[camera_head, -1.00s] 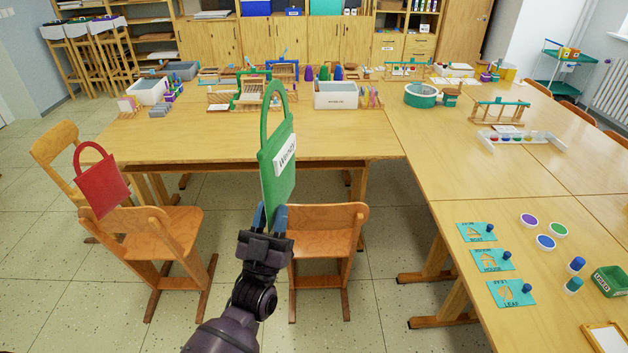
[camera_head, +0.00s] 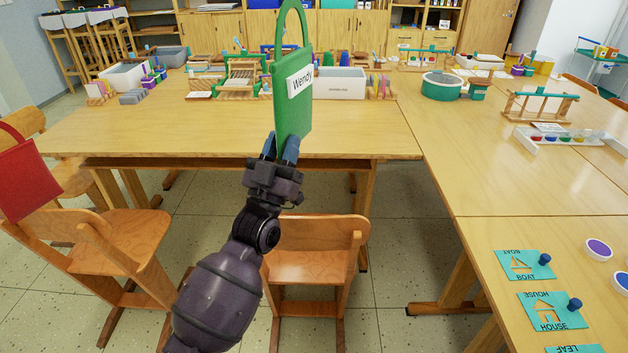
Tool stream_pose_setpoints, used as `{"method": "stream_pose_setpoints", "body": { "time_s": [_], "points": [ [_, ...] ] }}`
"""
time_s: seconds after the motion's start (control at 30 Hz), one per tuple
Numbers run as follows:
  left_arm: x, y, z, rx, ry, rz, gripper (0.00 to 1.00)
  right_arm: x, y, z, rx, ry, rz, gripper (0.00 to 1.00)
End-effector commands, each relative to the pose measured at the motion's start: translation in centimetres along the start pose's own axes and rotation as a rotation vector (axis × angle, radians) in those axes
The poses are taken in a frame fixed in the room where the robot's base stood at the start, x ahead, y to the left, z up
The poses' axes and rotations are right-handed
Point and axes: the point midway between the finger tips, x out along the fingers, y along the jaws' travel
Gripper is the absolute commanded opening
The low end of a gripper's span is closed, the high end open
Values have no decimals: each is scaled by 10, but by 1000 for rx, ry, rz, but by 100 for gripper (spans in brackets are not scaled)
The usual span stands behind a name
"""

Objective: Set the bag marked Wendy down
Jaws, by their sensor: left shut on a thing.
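The green bag marked Wendy (camera_head: 291,112) is upright in the middle of the head view, its white name label facing me and its loop handle on top. My left gripper (camera_head: 281,147) is shut on the bag's lower end, with its blue fingertips against the bag. The bag is held in the air in front of the wooden table (camera_head: 220,128) and hides part of its far side. A wooden chair (camera_head: 316,247) stands below and behind my gripper. My right gripper is not in view.
A red bag (camera_head: 27,182) hangs on the chair (camera_head: 120,240) at the left. Weaving frames, a white bin (camera_head: 339,84) and a green round tub (camera_head: 442,86) line the table's back. The table's front strip is clear. Teal cards (camera_head: 524,265) lie on the right table.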

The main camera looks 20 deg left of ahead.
Motion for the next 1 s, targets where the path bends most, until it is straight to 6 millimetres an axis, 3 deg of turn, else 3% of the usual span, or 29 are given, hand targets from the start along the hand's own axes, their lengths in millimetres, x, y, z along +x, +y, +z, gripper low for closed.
{"method": "stream_pose_setpoints", "body": {
  "time_s": [0.03,0.27,0.63,0.8,1.0],
  "points": [
    [-5,0,14,-3,-8,1,1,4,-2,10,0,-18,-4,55],
    [-4,-2,25,-6,0,6,1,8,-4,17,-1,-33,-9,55],
    [-58,-1,81,-6,-8,6,1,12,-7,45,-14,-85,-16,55],
    [-82,-2,106,-6,-8,6,1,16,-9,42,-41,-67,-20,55],
    [-98,-2,122,-5,0,6,1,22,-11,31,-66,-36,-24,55]
  ]
}}
